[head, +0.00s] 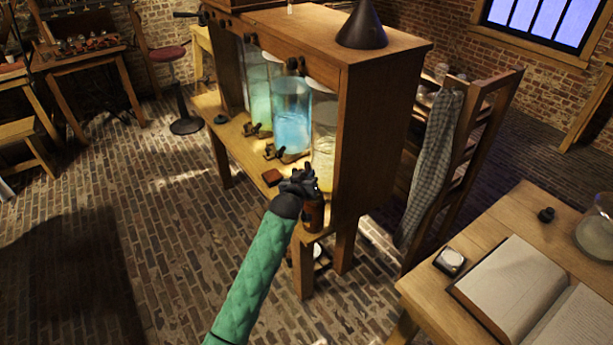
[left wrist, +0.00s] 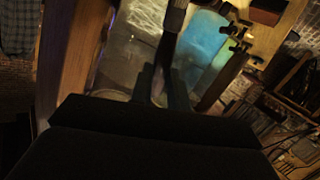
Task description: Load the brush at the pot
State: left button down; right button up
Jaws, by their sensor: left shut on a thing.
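My left gripper (head: 298,184) is at the near right end of the jar bench, in front of the nearest glass jar. In the left wrist view its fingers (left wrist: 163,88) are shut on a dark slender handle, which looks like the brush (left wrist: 171,35). The brush's far end runs out of the top of that view, so its tip is hidden. A small brown pot-like vessel (head: 314,216) stands on the bench end just below the gripper, partly covered by it. I cannot tell whether brush and vessel touch. My right gripper is not in view.
Several large glass jars stand under the wooden cabinet, one with blue liquid (head: 291,118). Small brass taps (head: 272,152) and a red-brown block (head: 271,177) are on the bench (head: 236,134). The cabinet side (head: 372,130) is close right. A table (head: 425,283) with an open book stands further right.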

pick_arm(q)
jog(key=shift+f, duration=0.35)
dwell(0.7)
notch_tip(320, 180, up, 7)
jog(key=p, duration=0.5)
dwell(0.6)
dwell(0.6)
